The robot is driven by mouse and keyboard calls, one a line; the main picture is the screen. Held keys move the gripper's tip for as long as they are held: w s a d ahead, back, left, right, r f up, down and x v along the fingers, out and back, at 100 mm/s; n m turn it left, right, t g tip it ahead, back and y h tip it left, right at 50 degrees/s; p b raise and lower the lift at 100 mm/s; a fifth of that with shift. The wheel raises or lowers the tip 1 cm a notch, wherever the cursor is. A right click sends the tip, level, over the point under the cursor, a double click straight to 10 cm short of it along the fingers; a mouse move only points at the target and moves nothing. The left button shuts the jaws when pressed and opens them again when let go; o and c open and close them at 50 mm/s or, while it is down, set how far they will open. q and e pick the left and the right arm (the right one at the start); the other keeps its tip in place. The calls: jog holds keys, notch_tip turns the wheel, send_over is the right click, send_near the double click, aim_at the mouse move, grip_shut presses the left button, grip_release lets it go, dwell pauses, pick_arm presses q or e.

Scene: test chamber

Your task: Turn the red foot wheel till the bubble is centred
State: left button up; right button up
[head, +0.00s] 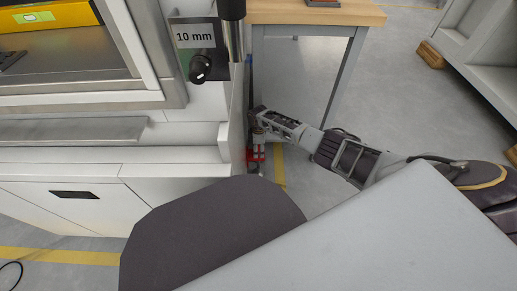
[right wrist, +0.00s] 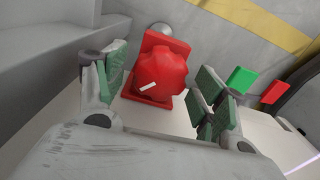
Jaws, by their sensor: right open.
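The red foot wheel (right wrist: 160,65) is a lobed knob with a white mark on its face, low at the machine's right corner. It also shows small in the head view (head: 256,155), partly covered by my arm. My right gripper (head: 257,136) reaches down to it. In the right wrist view its green-padded fingers stand apart on either side of the wheel, with gaps visible, not clamped on it. A yellow level (head: 60,15) with a green vial (head: 31,18) lies inside the machine at upper left; the bubble's exact position is too small to tell. My left gripper is out of view.
A green tag (right wrist: 240,80) and a red tag (right wrist: 274,91) stand right of the wheel. The white machine cabinet (head: 60,205) is to the left. A wooden-topped table (head: 290,15) stands behind.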

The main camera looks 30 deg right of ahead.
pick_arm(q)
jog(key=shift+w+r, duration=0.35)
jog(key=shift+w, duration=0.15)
pick_arm(e)
jog(key=c, duration=1)
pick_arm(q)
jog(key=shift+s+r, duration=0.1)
pick_arm(e)
jog(key=shift+m, duration=0.3)
